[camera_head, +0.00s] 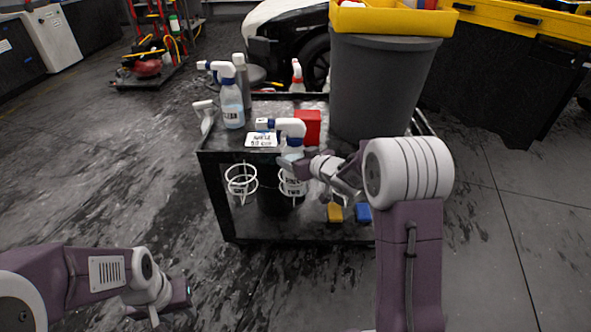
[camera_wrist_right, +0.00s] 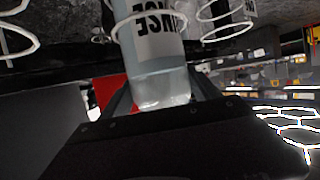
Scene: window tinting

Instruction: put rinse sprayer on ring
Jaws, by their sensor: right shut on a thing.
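The rinse sprayer (camera_head: 292,148), a clear bottle with a white and blue trigger head, is upright at the cart's front edge. My right gripper (camera_head: 291,164) is shut on it, and its lower part is at the middle white wire ring (camera_head: 281,186). In the right wrist view the bottle (camera_wrist_right: 160,75) with a printed label sits between the fingers (camera_wrist_right: 163,93), and a white ring line passes at its label. Whether the ring fully encircles it, I cannot tell. My left gripper (camera_head: 184,293) is low at the left, away from the cart; its jaw opening is unclear.
The black cart (camera_head: 222,165) carries another blue-headed sprayer (camera_head: 232,105), a red block (camera_head: 308,127) and a large grey bin (camera_head: 375,90). An empty ring (camera_head: 241,179) hangs to the left. Yellow and blue blocks (camera_head: 335,212) lie on the lower shelf.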

